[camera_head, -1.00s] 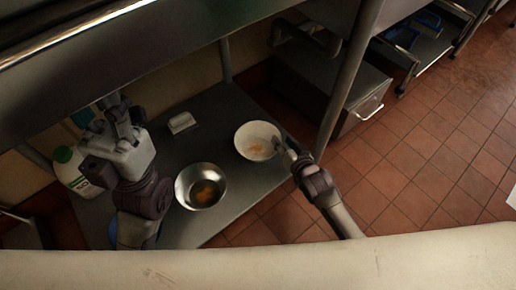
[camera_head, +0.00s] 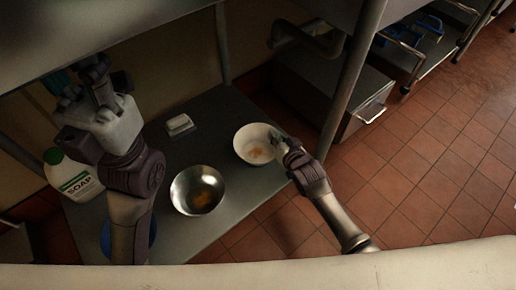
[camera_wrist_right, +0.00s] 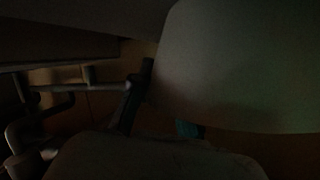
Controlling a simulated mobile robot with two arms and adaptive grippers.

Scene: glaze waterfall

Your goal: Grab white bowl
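The white bowl (camera_head: 250,138) stands upright on a dark metal table, with some orange-brown bits inside. My right gripper (camera_head: 278,142) is at the bowl's right rim, its fingertips overlapping the rim in the head view. The right wrist view is very dark. There a large pale surface, seemingly the bowl (camera_wrist_right: 240,65), fills the upper right, close to a dark finger and a teal patch. Whether the fingers grip the wall is not clear. My left gripper (camera_head: 84,82) is raised at the left, away from the bowl, and its fingers are hard to make out.
A metal bowl (camera_head: 181,184) with orange-brown contents stands left of the white bowl on the table (camera_head: 215,118). A small white block-like item (camera_head: 179,124) lies behind it. A soap jug (camera_head: 72,178) stands at the left. A table post (camera_head: 350,85) rises near my right gripper.

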